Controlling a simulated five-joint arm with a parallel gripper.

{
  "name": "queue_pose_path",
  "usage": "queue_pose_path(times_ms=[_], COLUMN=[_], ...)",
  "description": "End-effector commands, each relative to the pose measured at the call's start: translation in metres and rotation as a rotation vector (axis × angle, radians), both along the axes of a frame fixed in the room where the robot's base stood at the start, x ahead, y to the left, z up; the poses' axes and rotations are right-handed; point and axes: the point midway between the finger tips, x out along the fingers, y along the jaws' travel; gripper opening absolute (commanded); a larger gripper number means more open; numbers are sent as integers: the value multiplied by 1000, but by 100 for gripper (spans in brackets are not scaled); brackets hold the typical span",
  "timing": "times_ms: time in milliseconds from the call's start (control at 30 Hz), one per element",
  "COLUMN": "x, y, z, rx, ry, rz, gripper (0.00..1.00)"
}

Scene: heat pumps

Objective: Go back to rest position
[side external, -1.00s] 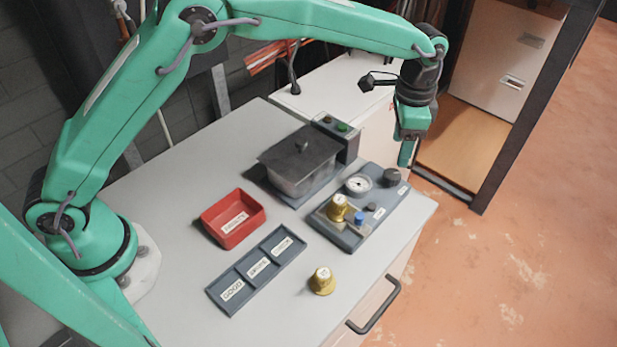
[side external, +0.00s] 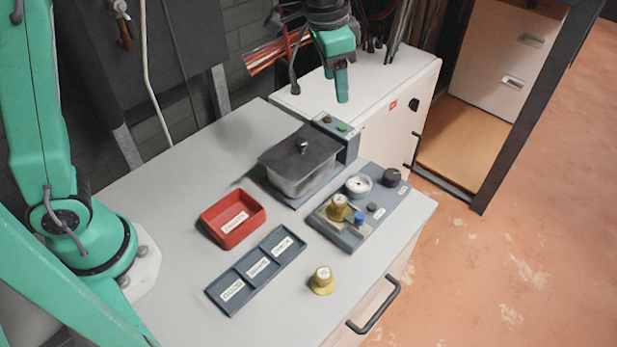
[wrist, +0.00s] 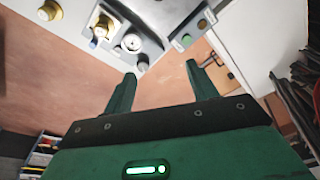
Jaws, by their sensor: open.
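My gripper (side external: 342,85) is high at the back of the scene in the side view, above the white cabinet behind the grey bench. It points down and touches nothing there. In the wrist view my gripper (wrist: 158,75) shows two green fingers spread apart with nothing between them. The upper part of my arm leaves the top of the side view, so its middle is hidden.
The grey bench (side external: 165,190) holds a red bin (side external: 222,232), a labelled three-slot tray (side external: 240,284), a lidded grey container (side external: 290,185), a gauge panel (side external: 375,222) and a loose brass part (side external: 322,281). The white cabinet (side external: 385,115) stands behind.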

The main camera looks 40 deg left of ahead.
Motion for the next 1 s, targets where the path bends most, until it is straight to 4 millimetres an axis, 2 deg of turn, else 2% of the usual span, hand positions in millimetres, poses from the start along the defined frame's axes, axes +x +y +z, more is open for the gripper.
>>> queue_pose_path(times_ms=[200, 500, 767, 1000], x=[-36, -90, -139, -183], y=[36, 77, 106, 127], z=[24, 40, 40, 30], rx=[-24, -57, -85, -109], ry=[-52, -120, -180, -238], rz=[99, 231, 345, 447], gripper=[57, 57, 57, 57])
